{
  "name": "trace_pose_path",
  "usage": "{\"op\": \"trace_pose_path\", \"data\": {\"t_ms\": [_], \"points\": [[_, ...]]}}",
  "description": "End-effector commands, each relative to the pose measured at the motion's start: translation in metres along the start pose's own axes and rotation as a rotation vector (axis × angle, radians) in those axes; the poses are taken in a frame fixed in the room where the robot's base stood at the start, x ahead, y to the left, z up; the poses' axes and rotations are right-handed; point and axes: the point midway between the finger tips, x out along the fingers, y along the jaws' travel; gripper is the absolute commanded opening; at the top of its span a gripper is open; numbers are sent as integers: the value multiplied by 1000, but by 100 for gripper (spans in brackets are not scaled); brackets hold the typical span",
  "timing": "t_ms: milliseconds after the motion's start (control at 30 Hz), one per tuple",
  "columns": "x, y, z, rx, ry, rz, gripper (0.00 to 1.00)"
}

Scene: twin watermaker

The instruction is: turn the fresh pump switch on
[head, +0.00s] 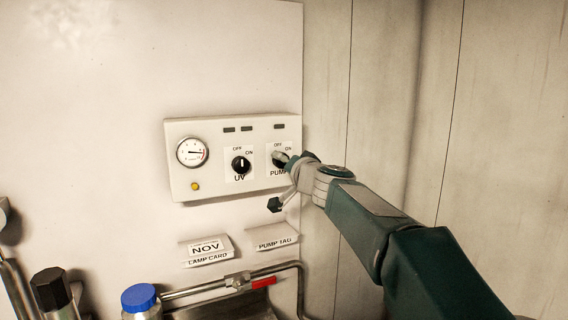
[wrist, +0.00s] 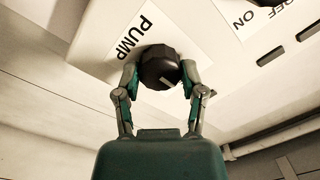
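The pump switch is a black round knob (wrist: 160,68) on a white plate marked PUMP. Its white mark points to the lower right in the wrist view, away from the word PUMP. In the head view the pump switch plate (head: 279,173) is at the right of the panel, with OFF above and ON at its upper right. The knob there is partly hidden by my gripper (head: 287,163). In the wrist view my gripper (wrist: 160,82) has one finger on each side of the knob, both seeming to touch it.
The UV switch (head: 241,165) is left of the pump switch on the control panel (head: 205,127), beside a gauge (head: 192,152). Cards (head: 205,249) sit below. A pipe with a red-handled valve (head: 262,283) and a blue-capped bottle (head: 139,298) stand lower. A wall corner is at right.

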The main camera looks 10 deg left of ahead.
Motion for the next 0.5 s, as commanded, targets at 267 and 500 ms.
{"op": "trace_pose_path", "data": {"t_ms": [267, 500], "points": [[1, 2, 1, 11, 0, 4, 5], [2, 3, 2, 99, 2, 3, 5]]}}
